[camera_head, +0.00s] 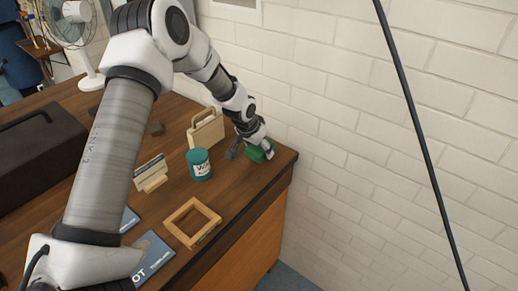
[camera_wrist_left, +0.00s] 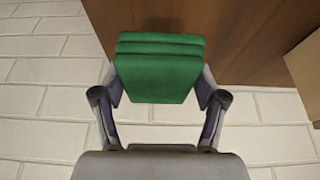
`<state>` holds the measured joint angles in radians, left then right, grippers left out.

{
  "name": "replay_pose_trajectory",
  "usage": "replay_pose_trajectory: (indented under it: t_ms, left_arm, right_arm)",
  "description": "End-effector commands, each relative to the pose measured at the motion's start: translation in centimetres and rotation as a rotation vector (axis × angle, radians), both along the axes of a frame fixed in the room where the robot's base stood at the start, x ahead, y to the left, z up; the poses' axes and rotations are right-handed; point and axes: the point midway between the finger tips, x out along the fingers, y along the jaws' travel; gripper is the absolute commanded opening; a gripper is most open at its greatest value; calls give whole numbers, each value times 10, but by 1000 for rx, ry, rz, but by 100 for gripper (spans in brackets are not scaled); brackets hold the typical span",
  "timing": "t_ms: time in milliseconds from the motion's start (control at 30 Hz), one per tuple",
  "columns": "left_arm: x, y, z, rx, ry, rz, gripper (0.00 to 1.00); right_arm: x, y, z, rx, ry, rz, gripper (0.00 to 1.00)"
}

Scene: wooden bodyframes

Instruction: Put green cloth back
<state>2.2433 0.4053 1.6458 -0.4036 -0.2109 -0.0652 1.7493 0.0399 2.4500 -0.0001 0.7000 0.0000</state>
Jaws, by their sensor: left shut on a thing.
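The green cloth (camera_head: 257,153) is at the far right corner of the wooden table, near the brick wall. In the left wrist view the cloth (camera_wrist_left: 157,75) is a folded, layered block between the two fingers. My left gripper (camera_head: 250,151) is shut on it. The wrist view shows the fingers (camera_wrist_left: 157,97) on both sides of the cloth, with the table top beyond it. I cannot tell whether the cloth touches the table. My right gripper is not in view.
A teal can (camera_head: 199,164), a wooden bodyframe (camera_head: 191,222), a wooden piece with a handle (camera_head: 206,130) and a small card holder (camera_head: 151,174) stand near the arm. A dark case (camera_head: 40,155) is at left. The white brick wall (camera_head: 370,130) borders the table's right side.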

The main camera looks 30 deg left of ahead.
Motion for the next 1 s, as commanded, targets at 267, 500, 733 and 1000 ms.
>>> replay_pose_trajectory:
  t_ms: [267, 500, 733, 1000]
  left_arm:
    - [2, 1, -35, 1, 0, -3, 39]
    - [2, 1, -37, 1, -1, -3, 39]
    - [1, 1, -38, 0, 0, -3, 97]
    - [2, 1, -36, 0, 0, -3, 97]
  right_arm:
    - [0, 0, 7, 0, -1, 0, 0]
    - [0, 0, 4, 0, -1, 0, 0]
    - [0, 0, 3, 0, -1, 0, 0]
    - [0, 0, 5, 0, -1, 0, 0]
